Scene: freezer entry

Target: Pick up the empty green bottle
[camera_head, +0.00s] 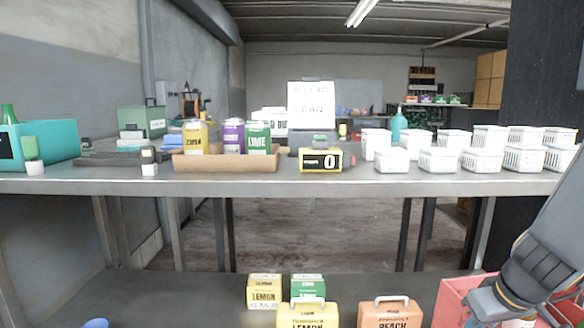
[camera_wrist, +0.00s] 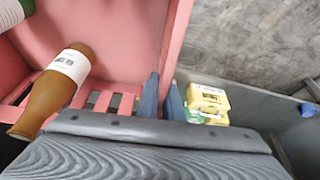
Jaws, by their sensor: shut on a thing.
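A green bottle with a white label (camera_wrist: 12,14) shows in part at the top left corner of the wrist view, inside a red crate (camera_wrist: 120,35). The rest of it is out of frame. The crate also shows at the lower right of the head view (camera_head: 452,298), partly behind my arm. In the wrist view my gripper (camera_wrist: 161,92) is at the crate's side wall, with its fingers on either side of the wall and shut on it. The green bottle is apart from the fingers, to their left. Whether it is empty cannot be told.
A brown bottle (camera_wrist: 42,102) lies tilted in the crate, left of my gripper. Lemon (camera_head: 307,312) and peach (camera_head: 389,313) boxes stand on the lower shelf. A teal bin (camera_head: 50,141) on the upper table holds another green bottle (camera_head: 8,114). White baskets (camera_head: 438,160) stand at right.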

